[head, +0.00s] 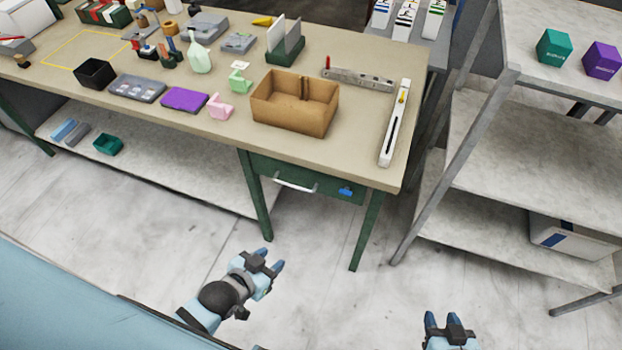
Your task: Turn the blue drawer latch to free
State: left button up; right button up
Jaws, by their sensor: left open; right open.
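The blue drawer latch (346,191) is a small blue knob on the right part of the green drawer front (325,187), under the bench top. The drawer looks shut and has a pale bar handle (295,184) left of the latch. The latch is too small to tell its exact turn. My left gripper (273,262) is open and empty, below and left of the latch in the picture, apart from the drawer. My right gripper (445,320) is open and empty at the bottom edge, below and right of the latch. Neither gripper touches anything.
The bench top (230,125) carries a cardboard box (294,115), a purple pad (184,99), a black bin (95,73) and a white slotted bar (395,125). A green bench leg (367,230) stands below the drawer. A metal shelf rack (455,165) stands at right. The floor before the drawer is clear.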

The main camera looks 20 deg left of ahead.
aim_at(345, 192)
jog(key=j+u, duration=0.2)
jog(key=j, duration=0.6)
jog(key=j+u, duration=0.25)
jog(key=j, duration=0.5)
